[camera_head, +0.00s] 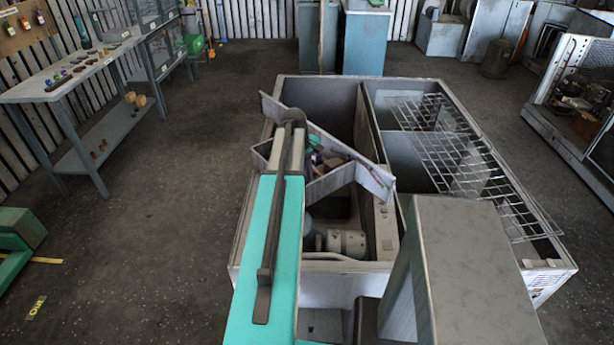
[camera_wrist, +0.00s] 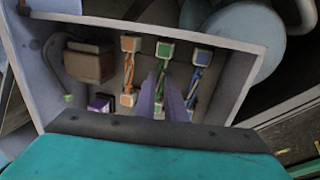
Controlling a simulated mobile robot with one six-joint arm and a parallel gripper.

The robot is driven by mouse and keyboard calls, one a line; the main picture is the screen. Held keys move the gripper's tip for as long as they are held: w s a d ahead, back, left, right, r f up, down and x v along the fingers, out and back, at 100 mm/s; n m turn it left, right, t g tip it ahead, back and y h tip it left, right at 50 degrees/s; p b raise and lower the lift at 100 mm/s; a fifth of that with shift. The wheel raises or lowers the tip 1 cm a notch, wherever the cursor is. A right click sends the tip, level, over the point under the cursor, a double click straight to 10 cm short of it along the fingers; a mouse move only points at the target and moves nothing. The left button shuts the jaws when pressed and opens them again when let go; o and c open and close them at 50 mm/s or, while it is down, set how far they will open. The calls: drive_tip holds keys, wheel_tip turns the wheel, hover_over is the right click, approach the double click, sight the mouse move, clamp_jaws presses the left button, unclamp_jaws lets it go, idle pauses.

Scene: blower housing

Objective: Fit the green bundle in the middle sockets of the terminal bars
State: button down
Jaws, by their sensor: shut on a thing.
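In the wrist view, the grey open box (camera_wrist: 225,45) holds an upper row of sockets coloured orange, green and blue, and a matching lower row. The upper middle socket (camera_wrist: 165,49) is green, and the lower middle socket (camera_wrist: 163,113) is largely behind my fingers. My gripper (camera_wrist: 162,76) points into the box between these middle sockets, shut on the green bundle (camera_wrist: 161,68). Only a little of the bundle shows between the fingers. It lies roughly in line with the middle sockets; I cannot tell whether its ends are seated. In the head view, my arm hides the gripper.
An orange bundle (camera_wrist: 129,76) spans the left sockets, and a blue bundle (camera_wrist: 194,82) spans the right ones. A brown block (camera_wrist: 90,64) and a purple-faced block (camera_wrist: 100,103) sit at left. A wire rack (camera_head: 455,150) lies over the housing's right side.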

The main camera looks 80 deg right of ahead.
drive_tip(key=shift+f, duration=0.1)
drive_tip(key=c, duration=1.7)
unclamp_jaws()
drive_tip(key=shift+c, duration=0.2)
wheel_tip(320, 180, up, 14)
drive_tip(key=w+a+b, duration=0.2)
drive_tip(key=b, duration=0.1)
drive_tip(key=shift+f, duration=0.2)
